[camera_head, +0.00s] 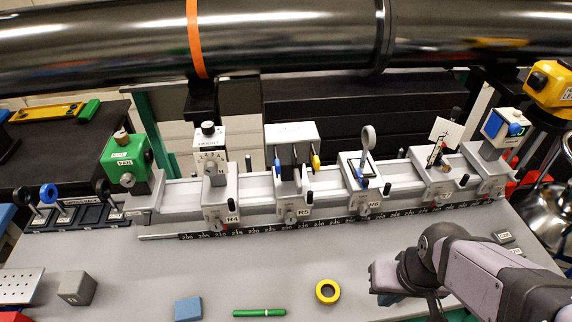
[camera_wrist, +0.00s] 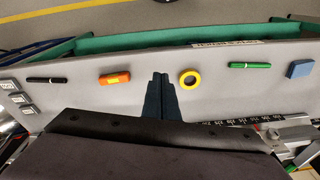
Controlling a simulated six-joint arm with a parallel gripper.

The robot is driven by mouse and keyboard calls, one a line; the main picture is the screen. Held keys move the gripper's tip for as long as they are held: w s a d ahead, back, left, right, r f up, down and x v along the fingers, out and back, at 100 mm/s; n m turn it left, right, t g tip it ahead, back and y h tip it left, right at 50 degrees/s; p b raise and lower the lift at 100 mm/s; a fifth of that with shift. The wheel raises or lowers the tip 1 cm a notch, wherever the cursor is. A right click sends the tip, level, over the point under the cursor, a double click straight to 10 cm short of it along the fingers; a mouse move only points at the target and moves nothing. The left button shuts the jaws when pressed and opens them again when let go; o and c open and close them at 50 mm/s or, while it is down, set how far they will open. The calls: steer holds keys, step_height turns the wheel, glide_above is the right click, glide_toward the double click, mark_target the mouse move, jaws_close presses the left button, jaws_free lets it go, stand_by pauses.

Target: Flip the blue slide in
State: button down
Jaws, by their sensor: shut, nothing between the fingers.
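On the rail, the R5 carrier holds a white-topped unit (camera_head: 291,133) with a small blue tab (camera_head: 277,167) at its left, dark parts in the middle and a yellow tab (camera_head: 316,162) at its right. The blue tab looks like the blue slide's handle; whether the slide is in or out is too small to tell. My gripper (camera_head: 381,279) is low over the front right of the bench, apart from the unit. In the wrist view my gripper (camera_wrist: 160,96) has its dark fingers together with nothing between them. The wrist view does not show the slide unit.
A ring post (camera_head: 367,142) on the R6 carrier stands right of the unit, the R4 mount (camera_head: 210,150) left. A yellow ring (camera_head: 327,291), green pen (camera_head: 259,313) and blue block (camera_head: 187,309) lie on the bench. A dark pipe (camera_head: 290,35) crosses behind. Bench before the rail is mostly clear.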

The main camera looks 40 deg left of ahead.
mark_target(277, 166)
steer(key=a+r+n+y, duration=0.6)
steer(key=a+r+n, duration=1.3)
steer(key=r, duration=0.3)
steer(key=shift+w+a+r, duration=0.15)
steer(key=shift+w+a, duration=0.3)
steer(key=shift+a, duration=0.4)
steer(key=w+a+f+p, duration=0.3)
steer(key=a+f+p, duration=0.4)
steer(key=a+f, duration=0.1)
steer(key=shift+w+a, duration=0.3)
steer(key=shift+a, duration=0.1)
